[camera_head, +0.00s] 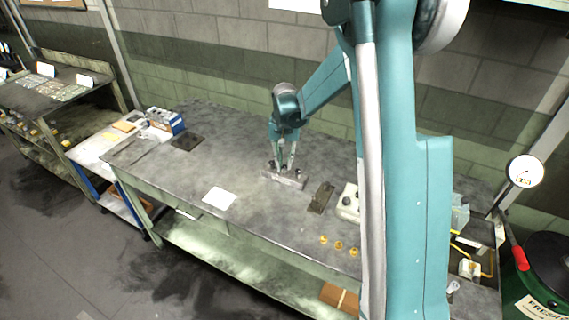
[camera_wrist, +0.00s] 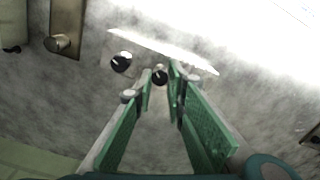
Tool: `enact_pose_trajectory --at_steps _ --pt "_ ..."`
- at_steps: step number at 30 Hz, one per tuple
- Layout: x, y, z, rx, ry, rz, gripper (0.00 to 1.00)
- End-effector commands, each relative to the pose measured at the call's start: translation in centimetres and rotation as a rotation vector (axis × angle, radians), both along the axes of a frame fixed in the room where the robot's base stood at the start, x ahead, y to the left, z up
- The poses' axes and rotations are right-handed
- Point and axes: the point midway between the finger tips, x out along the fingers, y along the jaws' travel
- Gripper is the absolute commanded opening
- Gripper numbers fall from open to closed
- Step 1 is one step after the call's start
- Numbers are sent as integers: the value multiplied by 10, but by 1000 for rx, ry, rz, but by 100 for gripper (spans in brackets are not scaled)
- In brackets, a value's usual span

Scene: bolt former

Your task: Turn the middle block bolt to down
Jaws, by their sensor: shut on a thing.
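The metal block (camera_head: 290,181) lies on the workbench near the middle, under my gripper (camera_head: 283,162). In the wrist view the block (camera_wrist: 165,52) shows as a bright strip with round dark bolt heads with pale marks. One bolt (camera_wrist: 121,62) stands clear on the left. The middle bolt (camera_wrist: 160,76) sits between the tips of my gripper (camera_wrist: 161,75), which is shut on it. The right part of the block is partly hidden behind the right finger, and its bolt is not clear to see. The exact turn of the middle bolt is hard to read.
A dark plate (camera_head: 321,197) lies right of the block, and it shows in the wrist view (camera_wrist: 67,25) with a knob. A pale box (camera_head: 348,203) stands beyond it. Yellow pieces (camera_head: 339,246) lie near the front edge.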

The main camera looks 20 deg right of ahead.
Motion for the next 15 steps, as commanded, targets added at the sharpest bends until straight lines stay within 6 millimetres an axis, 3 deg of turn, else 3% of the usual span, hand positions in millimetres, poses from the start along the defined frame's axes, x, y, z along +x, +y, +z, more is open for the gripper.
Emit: enact_pose_trajectory --at_steps 6,7,10,15 --pt "1 0 1 -1 -2 0 2" --pt "1 0 1 -1 -2 1 16" --pt "1 0 1 -1 -2 1 29" --pt "1 0 0 0 -1 1 29"
